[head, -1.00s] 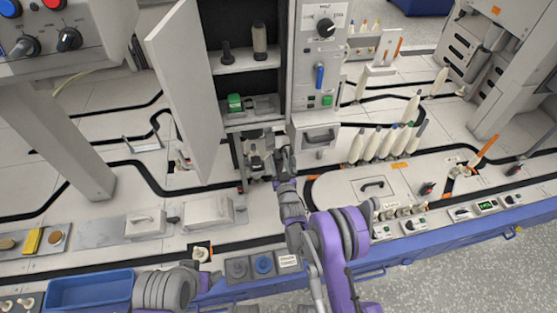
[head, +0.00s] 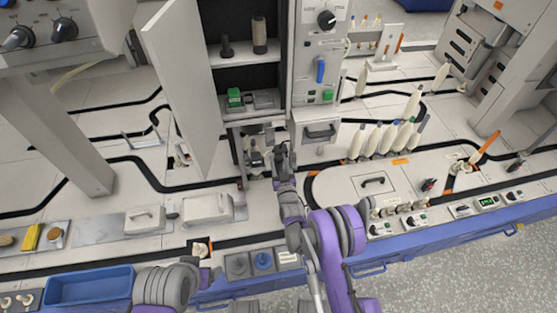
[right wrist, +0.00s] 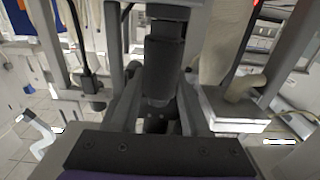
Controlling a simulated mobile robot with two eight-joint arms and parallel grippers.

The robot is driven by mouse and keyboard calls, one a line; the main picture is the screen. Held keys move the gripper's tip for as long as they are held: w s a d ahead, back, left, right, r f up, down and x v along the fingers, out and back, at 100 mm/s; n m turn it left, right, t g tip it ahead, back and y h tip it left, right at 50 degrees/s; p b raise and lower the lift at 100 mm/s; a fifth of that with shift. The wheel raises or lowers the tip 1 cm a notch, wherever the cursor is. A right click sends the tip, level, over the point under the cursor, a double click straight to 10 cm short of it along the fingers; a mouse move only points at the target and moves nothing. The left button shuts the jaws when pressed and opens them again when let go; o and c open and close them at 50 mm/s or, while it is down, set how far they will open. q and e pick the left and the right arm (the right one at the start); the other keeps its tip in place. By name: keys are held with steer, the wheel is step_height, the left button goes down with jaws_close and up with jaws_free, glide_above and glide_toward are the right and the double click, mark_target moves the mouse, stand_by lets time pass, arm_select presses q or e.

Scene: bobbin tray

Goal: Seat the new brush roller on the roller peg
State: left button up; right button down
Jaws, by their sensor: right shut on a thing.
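My right gripper (right wrist: 157,112) is shut on a dark grey cylinder (right wrist: 162,66), which looks like the brush roller and stands nearly upright between the fingers in the right wrist view. In the head view my right gripper (head: 279,163) is low in front of the open cabinet, at the frame below its shelves; the held cylinder is hard to make out there. A dark piece (head: 256,158) shows inside that frame. I cannot tell whether it is the peg or whether the held cylinder touches it. My left gripper is not in view.
The open cabinet door (head: 180,88) stands left of my right gripper. A dark spool (head: 227,47) and a taller spool (head: 259,36) stand on the upper shelf. A drawer unit (head: 320,132) is close on the right, with several pale bobbins (head: 372,142) beyond it.

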stand_by(0.3)
steer(key=shift+c, duration=1.5)
jaws_free()
steer(key=shift+s, duration=0.15)
steer(key=s+d+p, duration=0.2)
steer(key=s, duration=0.8)
steer(key=shift+s, duration=0.25)
